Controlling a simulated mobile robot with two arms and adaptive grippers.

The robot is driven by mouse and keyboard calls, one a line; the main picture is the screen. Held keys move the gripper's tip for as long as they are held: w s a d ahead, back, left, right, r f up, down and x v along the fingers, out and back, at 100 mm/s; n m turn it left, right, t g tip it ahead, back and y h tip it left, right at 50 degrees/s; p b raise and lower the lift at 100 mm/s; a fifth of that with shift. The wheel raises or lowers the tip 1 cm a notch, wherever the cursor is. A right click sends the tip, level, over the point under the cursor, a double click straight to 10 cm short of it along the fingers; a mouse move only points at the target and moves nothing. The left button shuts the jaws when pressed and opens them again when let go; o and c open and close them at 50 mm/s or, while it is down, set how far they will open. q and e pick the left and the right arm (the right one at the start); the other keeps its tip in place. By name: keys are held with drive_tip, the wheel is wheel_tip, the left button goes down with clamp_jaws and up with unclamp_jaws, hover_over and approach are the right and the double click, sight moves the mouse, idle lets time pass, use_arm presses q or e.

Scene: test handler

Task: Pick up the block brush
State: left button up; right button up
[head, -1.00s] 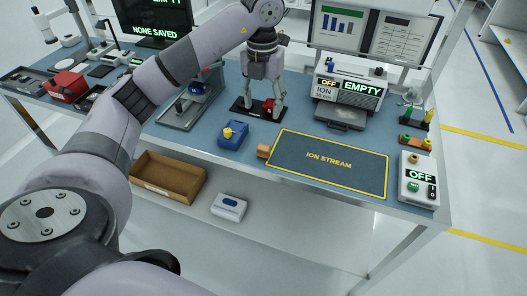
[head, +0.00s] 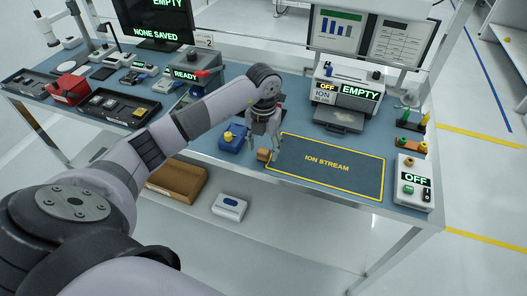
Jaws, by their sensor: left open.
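The block brush appears as a small tan wooden block (head: 263,155) on the blue bench top, just off the left edge of the yellow-outlined ION STREAM mat (head: 330,163). My left gripper (head: 263,146) points down with its fingers open, right at the block. The fingers seem to stand on either side of it. Whether they touch it is too small to tell. The fingers and wrist partly cover the area behind the block. My right gripper is not in view.
A blue box with a yellow knob (head: 231,138) stands close to the left of the gripper. The ioniser unit (head: 345,90) reading EMPTY is behind the mat. A white switch box (head: 413,182) reading OFF is at the right. The mat is clear.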

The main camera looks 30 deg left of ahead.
use_arm(q)
drive_tip(key=shift+f, duration=1.5)
drive_tip(key=shift+c, duration=0.3)
drive_tip(key=c, duration=1.1)
